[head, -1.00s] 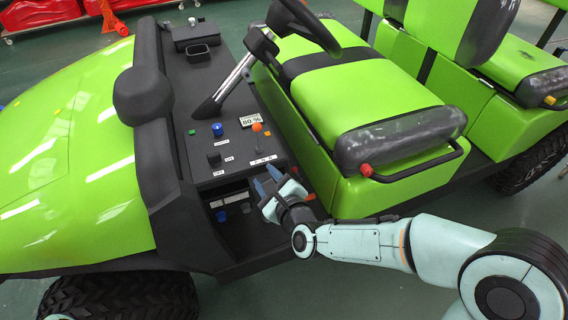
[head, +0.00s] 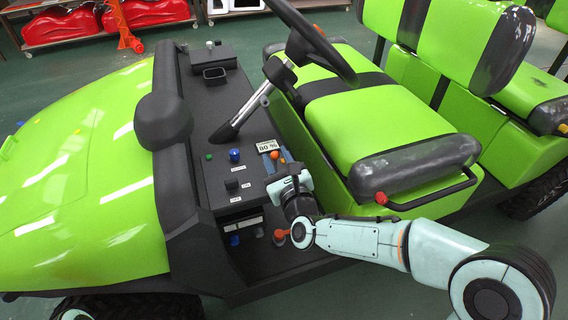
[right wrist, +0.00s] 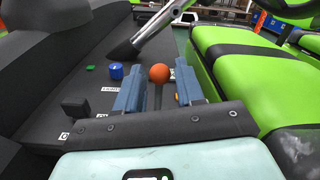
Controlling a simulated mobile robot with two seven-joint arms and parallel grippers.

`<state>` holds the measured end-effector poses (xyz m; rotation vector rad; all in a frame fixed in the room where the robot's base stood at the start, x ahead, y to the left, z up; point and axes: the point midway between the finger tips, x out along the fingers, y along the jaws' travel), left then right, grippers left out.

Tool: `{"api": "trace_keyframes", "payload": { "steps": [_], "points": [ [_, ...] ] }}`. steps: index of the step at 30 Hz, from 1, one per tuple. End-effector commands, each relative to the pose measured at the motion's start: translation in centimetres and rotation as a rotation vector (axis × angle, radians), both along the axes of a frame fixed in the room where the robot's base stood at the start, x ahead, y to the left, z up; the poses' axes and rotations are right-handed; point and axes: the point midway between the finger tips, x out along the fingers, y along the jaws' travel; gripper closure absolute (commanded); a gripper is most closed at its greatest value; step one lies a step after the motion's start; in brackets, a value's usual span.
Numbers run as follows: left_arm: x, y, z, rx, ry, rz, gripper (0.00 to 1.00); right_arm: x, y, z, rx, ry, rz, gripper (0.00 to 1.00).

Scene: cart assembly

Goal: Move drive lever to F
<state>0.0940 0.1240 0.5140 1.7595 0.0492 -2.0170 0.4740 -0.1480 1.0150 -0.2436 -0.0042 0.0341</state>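The drive lever, with a round orange knob (right wrist: 159,73) on a dark stem, stands on the dark dashboard panel. The knob also shows in the head view (head: 274,155), close to the gripper. My right gripper (right wrist: 160,88) is open, with one blue finger on each side of the lever. A gap shows between the knob and each finger, so it is not gripped. The lever's F mark cannot be read in these frames. The left gripper is not in view.
A blue knob (right wrist: 116,72), a green button (right wrist: 90,69) and a black switch (right wrist: 75,106) are left of the lever. The steering column (head: 240,115) rises behind it. The green seat (head: 380,125) is close on the right.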

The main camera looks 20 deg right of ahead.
Motion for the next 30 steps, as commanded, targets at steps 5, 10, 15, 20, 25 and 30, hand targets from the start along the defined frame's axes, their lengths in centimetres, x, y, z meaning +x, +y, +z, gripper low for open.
{"api": "trace_keyframes", "payload": {
  "steps": [5,10,15,20,25,30],
  "points": [
    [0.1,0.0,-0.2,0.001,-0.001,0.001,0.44,-0.2,0.0,-0.1,-0.001,0.000,0.000,0.93],
    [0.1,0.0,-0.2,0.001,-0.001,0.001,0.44,-0.3,0.0,-0.1,-0.001,0.002,0.000,0.93],
    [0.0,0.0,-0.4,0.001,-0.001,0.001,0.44,-0.3,0.3,-0.3,0.000,0.005,0.002,0.93],
    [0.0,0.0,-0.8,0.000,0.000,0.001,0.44,-0.3,1.3,-0.6,0.001,0.005,0.005,0.93],
    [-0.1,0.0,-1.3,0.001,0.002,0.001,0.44,-0.3,2.2,-0.7,0.001,0.006,0.005,0.93],
    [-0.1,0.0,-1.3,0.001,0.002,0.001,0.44,-0.4,2.3,-0.5,0.000,0.005,0.003,0.93]
  ]
}}
